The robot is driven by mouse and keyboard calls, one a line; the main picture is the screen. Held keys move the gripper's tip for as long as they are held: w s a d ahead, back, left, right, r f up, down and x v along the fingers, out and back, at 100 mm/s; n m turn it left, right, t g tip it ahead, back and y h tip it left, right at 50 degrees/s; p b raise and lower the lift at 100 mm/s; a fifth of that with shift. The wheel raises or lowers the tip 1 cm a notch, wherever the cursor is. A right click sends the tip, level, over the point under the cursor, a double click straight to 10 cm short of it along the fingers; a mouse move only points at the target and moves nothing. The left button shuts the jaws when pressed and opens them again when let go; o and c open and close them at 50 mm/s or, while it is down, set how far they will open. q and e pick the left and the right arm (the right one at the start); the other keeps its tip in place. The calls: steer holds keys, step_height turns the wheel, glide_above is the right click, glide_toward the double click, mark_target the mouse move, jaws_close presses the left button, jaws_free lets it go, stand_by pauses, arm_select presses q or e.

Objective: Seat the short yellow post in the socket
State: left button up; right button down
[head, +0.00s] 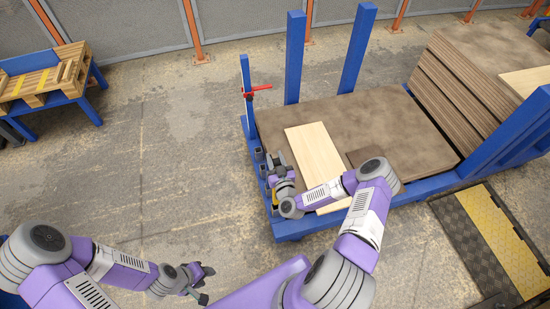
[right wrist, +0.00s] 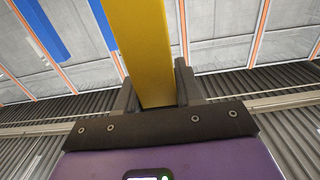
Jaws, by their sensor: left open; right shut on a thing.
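The yellow post (right wrist: 143,50) stands between the two fingers of my right gripper (right wrist: 155,92) in the right wrist view, and the gripper is shut on it. Small dark sockets (head: 259,154) sit on the cart's left rail just beside this gripper. I cannot tell whether the post is in or above one. My left gripper (head: 206,283) is open and empty, low over the floor.
The blue cart (head: 410,184) carries a brown board and a pale board (head: 314,150). Blue uprights (head: 295,58) and a post with a red lever (head: 258,89) rise from it. Stacked boards (head: 462,92) stand right. A pallet (head: 42,80) is far left. Floor between is clear.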

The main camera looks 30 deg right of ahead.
steer(key=shift+f+b, duration=1.3)
steer(key=shift+f, duration=0.65)
steer(key=shift+r, duration=0.1)
steer(key=shift+f+b, duration=1.95)
steer(key=shift+f, duration=0.85)
steer(key=shift+f+b, duration=0.45)
steer(key=shift+f, duration=2.1)
steer(key=c, duration=0.6)
jaws_free()
steer(key=shift+c, duration=0.2)
